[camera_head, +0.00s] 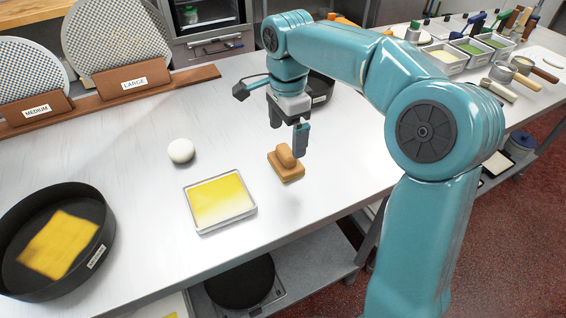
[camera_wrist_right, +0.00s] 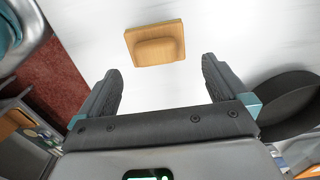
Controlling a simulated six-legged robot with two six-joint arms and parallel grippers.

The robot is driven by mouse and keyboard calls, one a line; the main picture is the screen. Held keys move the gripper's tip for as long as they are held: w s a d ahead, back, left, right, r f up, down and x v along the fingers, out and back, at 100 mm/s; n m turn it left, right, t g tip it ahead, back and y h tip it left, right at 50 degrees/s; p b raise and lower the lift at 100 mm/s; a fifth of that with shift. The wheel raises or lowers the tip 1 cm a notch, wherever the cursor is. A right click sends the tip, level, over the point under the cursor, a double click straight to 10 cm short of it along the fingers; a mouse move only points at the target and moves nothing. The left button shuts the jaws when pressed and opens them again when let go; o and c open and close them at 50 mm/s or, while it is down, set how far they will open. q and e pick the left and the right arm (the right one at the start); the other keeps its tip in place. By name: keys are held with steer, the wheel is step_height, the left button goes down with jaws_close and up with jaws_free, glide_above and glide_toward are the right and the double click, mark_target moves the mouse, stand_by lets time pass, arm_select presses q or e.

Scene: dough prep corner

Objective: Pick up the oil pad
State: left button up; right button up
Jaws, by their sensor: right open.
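The oil pad (camera_head: 286,169) looks like a tan wooden block with a rounded grip on top. It sits on the white worktop, just right of a shallow tray (camera_head: 203,230) with yellow in it. My right gripper (camera_head: 289,138) is open and empty, above the pad and apart from it. In the right wrist view the oil pad (camera_wrist_right: 154,28) lies ahead of the open fingertips (camera_wrist_right: 161,72), not between them. My left gripper is not in view.
A white dough ball (camera_head: 181,151) lies behind the tray. A black pan (camera_head: 14,222) holding a yellow square stands at the left; another dark pan (camera_head: 319,88) is behind my gripper. Round perforated discs stand in a wooden rack (camera_head: 190,76) at the back. The worktop around the pad is clear.

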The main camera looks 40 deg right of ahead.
mark_target(288, 149)
steer(key=shift+s+f, duration=0.4)
steer(key=shift+f, duration=0.45)
steer(key=shift+w+f, duration=0.1)
steer(key=shift+f, duration=0.25)
step_height(288, 149, down, 5)
steer(key=shift+a+r+b, duration=0.1)
steer(key=shift+b, duration=0.4)
steer(key=shift+w, duration=0.1)
steer(key=c, duration=0.8)
steer(key=shift+c, duration=0.5)
step_height(288, 149, up, 20)
steer(key=p, duration=0.5)
